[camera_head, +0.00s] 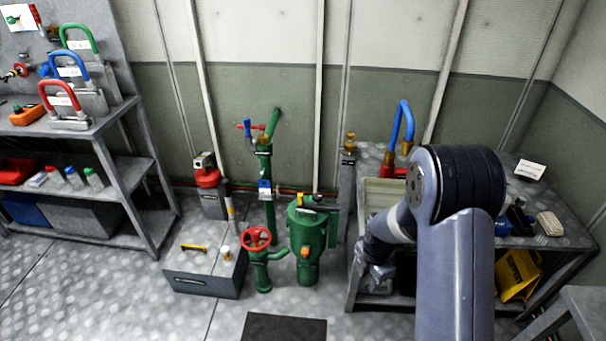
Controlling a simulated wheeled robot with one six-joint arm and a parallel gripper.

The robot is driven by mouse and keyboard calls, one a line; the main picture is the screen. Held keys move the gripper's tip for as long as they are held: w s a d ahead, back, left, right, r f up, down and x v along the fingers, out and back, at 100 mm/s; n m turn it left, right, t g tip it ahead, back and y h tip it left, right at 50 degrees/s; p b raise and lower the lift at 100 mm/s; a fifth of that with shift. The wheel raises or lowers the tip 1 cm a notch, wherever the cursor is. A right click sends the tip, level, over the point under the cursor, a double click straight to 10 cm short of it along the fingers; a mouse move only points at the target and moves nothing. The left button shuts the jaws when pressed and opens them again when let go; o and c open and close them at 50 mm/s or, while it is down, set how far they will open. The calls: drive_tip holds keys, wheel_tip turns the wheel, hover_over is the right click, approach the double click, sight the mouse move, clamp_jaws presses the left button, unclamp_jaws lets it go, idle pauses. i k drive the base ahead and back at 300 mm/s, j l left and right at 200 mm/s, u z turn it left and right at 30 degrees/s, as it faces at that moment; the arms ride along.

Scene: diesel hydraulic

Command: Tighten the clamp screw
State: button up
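I cannot pick out the clamp screw with certainty at this size. A small blue fitting (264,187), possibly a clamp, sits on the upright green pipe (269,217) near the middle. Higher up, a part with red and blue ends (250,126) crosses the pipe. My arm fills the right of centre and bends down and left in front of the right-hand bench. My gripper (376,279) is low by that bench's front left side, apart from the green pipework. It is small and dark, and its fingers cannot be made out.
A red handwheel valve (257,238) and a green canister (307,240) stand beside the pipe. A grey box (207,272) lies left of them, and a dark mat (284,327) in front. Shelves (137,166) stand left. The right bench (555,232) holds a blue hose (403,118). Floor at lower left is clear.

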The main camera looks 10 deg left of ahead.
sight(317, 197)
drive_tip(key=i+j+u, duration=0.1)
drive_tip(key=i+j, duration=0.15)
drive_tip(key=i, duration=0.25)
drive_tip(key=i+j, duration=0.2)
drive_tip(key=i, duration=0.25)
drive_tip(key=i+j+u, duration=0.15)
drive_tip(key=i, duration=0.35)
